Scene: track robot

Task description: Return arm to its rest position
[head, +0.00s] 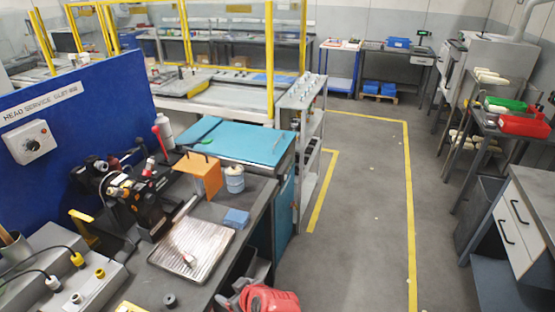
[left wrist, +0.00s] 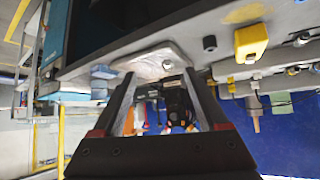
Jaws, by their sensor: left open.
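My left gripper (head: 233,290), with red and grey parts, is at the bottom edge of the head view, in front of the workbench (head: 258,205). In the left wrist view, its two fingers (left wrist: 159,76) are spread apart with nothing held between them. The ribbed metal tray (head: 192,248) lies on the workbench, beyond the fingertips and apart from them; it also shows in the left wrist view (left wrist: 148,57). Most of my left arm is cut off by the frame. My right gripper is not in view.
A blue panel (head: 75,125) rises behind. Drawers (head: 515,215) stand at right. The aisle floor (head: 355,220) is clear.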

